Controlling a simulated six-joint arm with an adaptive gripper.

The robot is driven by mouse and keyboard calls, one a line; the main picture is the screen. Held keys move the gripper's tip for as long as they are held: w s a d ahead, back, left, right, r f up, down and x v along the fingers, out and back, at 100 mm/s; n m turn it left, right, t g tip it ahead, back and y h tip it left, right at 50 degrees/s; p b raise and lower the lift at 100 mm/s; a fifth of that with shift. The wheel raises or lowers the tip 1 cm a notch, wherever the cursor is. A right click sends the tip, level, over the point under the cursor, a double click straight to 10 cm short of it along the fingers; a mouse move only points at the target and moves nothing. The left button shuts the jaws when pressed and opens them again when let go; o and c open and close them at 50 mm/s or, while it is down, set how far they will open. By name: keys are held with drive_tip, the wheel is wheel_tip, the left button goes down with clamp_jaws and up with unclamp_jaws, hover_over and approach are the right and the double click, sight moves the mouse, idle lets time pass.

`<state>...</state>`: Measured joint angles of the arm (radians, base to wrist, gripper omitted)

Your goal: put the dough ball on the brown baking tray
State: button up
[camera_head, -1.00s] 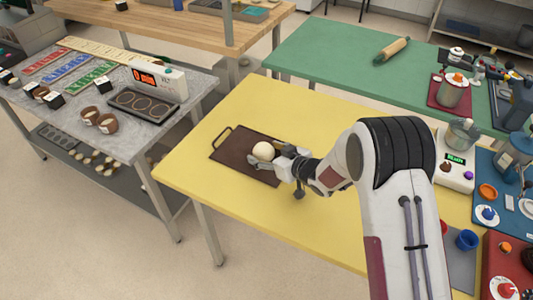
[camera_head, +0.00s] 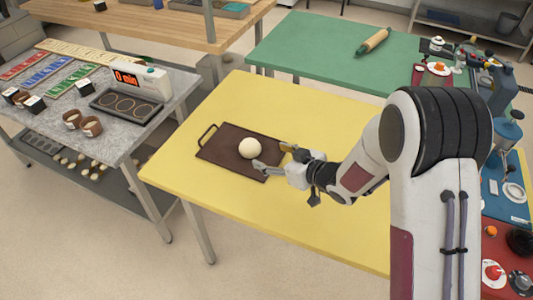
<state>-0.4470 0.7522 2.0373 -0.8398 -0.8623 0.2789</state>
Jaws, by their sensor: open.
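The dough ball (camera_head: 250,148), round and cream-coloured, rests on the brown baking tray (camera_head: 220,146). The tray lies flat on the yellow table, with its looped handle at the left end. The ball sits near the middle of the tray. My gripper (camera_head: 272,158) is open and empty, at the right of the ball. Its fingers are apart from the ball and reach over the tray's right end.
The yellow table (camera_head: 290,110) is clear around the tray. A grey table (camera_head: 150,145) at the left holds a timer display (camera_head: 140,80) and a dark mould tray (camera_head: 125,105). A green table (camera_head: 310,50) with a rolling pin (camera_head: 374,41) stands behind.

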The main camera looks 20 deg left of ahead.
drive_tip(key=shift+s+d+r, duration=0.3)
drive_tip(key=shift+d, duration=0.25)
idle(0.5)
drive_tip(key=w+d+r+m+t+h, duration=0.3)
drive_tip(key=w+d+r+h, duration=0.15)
drive_tip(key=d+r, duration=0.7)
drive_tip(key=s+d+r+m+t+h, duration=0.1)
drive_tip(key=d+r+m+h, duration=0.15)
drive_tip(key=d, duration=0.55)
drive_tip(key=s+d+r+m+h, duration=0.15)
drive_tip(key=d+r, duration=0.25)
drive_tip(key=d, duration=0.4)
drive_tip(key=s+d+r+m+g+h, duration=0.2)
drive_tip(key=s+d+r+m+h, duration=0.15)
drive_tip(key=s+d, duration=0.9)
drive_tip(key=s+m+g, duration=0.2)
drive_tip(key=s, duration=1.5)
drive_tip(key=shift+s+f, duration=0.2)
drive_tip(key=shift+f, duration=0.15)
